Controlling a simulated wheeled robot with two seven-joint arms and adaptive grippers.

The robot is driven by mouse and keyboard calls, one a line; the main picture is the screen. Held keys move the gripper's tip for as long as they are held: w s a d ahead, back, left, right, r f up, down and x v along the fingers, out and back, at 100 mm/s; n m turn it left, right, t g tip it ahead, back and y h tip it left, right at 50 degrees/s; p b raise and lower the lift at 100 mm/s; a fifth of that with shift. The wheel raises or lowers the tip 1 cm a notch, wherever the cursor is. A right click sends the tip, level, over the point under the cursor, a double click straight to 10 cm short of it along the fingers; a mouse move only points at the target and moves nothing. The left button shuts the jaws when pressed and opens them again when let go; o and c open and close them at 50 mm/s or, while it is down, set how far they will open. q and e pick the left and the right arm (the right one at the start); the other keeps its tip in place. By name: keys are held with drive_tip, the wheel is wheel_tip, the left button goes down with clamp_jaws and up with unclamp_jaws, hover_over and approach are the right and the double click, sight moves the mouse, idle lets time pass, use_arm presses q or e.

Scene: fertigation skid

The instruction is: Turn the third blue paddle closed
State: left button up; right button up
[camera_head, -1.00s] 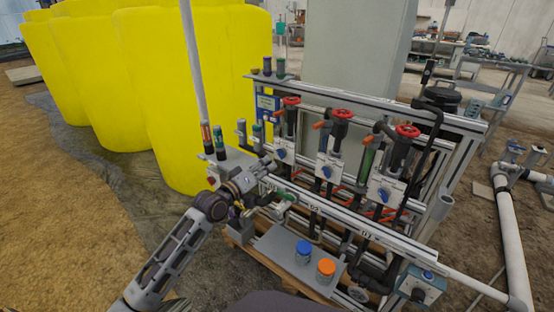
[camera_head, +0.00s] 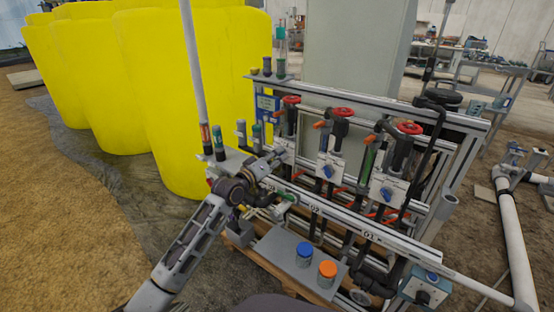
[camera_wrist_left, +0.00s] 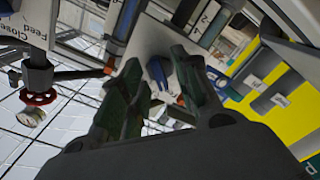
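Three white valve boxes with blue paddles stand in a row on the skid. The middle paddle (camera_head: 328,171) and the right paddle (camera_head: 386,193) show clearly in the head view. Labels on the rail below run from 01 at the right to 03 at the left. The left gripper (camera_head: 277,156) is at the leftmost box, above label 03, and hides its paddle in the head view. In the left wrist view a blue paddle (camera_wrist_left: 157,72) shows between the open fingers of the left gripper (camera_wrist_left: 166,82). Whether they touch it I cannot tell. The right gripper is out of view.
Red handwheels (camera_head: 341,112) and black pipes stand behind the boxes. A grey shelf (camera_head: 284,253) with a blue-capped jar (camera_head: 304,253) and an orange-capped jar (camera_head: 327,271) lies in front. Yellow tanks (camera_head: 180,90) stand at the left. Bare ground is open at lower left.

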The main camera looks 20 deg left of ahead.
use_arm(q)
drive_tip(key=shift+w, duration=0.2)
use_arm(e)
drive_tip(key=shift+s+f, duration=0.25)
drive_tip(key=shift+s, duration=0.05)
use_arm(q)
clamp_jaws()
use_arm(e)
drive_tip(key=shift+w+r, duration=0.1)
use_arm(q)
drive_tip(key=shift+m+p, duration=0.3)
drive_tip(key=shift+p, duration=0.05)
drive_tip(key=m+p, duration=0.8)
drive_tip(key=p, duration=0.1)
drive_tip(key=shift+p, duration=0.35)
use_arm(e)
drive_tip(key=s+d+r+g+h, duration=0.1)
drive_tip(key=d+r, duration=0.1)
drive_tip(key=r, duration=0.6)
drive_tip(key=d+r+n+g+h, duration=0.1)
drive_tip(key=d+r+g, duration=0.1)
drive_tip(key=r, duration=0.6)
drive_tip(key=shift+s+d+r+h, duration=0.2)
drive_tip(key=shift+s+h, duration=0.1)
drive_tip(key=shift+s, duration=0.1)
